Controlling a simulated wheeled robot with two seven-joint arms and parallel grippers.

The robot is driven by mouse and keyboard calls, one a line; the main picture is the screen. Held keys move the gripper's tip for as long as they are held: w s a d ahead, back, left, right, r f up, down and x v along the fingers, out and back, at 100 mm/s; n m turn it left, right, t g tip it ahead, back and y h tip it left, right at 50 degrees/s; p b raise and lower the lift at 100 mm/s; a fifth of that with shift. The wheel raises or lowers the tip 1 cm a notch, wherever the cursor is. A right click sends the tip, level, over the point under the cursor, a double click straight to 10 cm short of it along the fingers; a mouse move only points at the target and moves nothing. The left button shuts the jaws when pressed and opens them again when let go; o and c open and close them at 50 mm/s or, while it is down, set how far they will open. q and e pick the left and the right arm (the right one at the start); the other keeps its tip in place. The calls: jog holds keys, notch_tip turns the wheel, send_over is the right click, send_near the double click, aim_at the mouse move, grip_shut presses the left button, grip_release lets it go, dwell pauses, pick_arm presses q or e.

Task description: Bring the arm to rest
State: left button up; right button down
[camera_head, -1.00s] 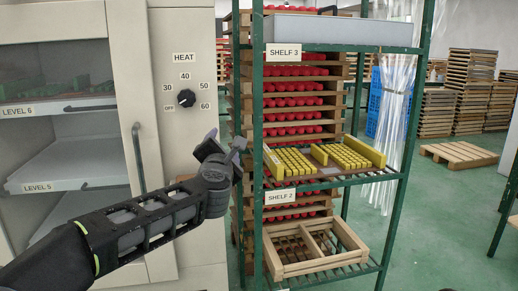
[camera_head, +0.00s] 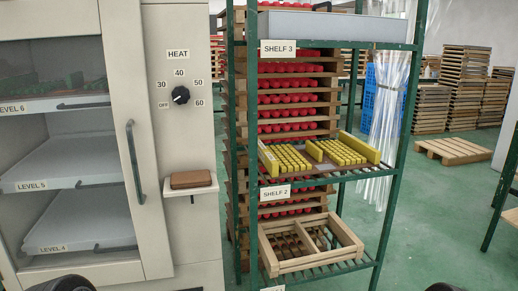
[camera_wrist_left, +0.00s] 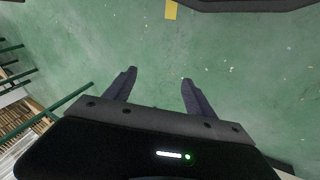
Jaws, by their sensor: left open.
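My left gripper (camera_wrist_left: 157,88) shows in the left wrist view. Its two dark fingers are apart, with nothing between them and the green floor beyond. In the head view no gripper shows; only dark rounded parts of my own body peek in at the bottom edge. My right gripper is in neither view.
A cabinet (camera_head: 118,215) with a heat dial (camera_head: 181,95) stands at the left. A brown block (camera_head: 191,179) lies on its small ledge. A green rack (camera_head: 236,140) holds yellow trays (camera_head: 350,148) and a wooden crate (camera_head: 283,267). A pallet (camera_head: 455,152) lies on open floor.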

pick_arm(q)
jog(key=s+a+f+g, duration=0.1)
jog(key=s+f+g, duration=0.15)
jog(key=s, duration=0.55)
notch_tip(320, 180, up, 24)
jog(key=s+p, duration=0.1)
jog(key=p, duration=2.4)
jog(key=shift+s+f, duration=0.2)
jog(key=shift+s, duration=0.1)
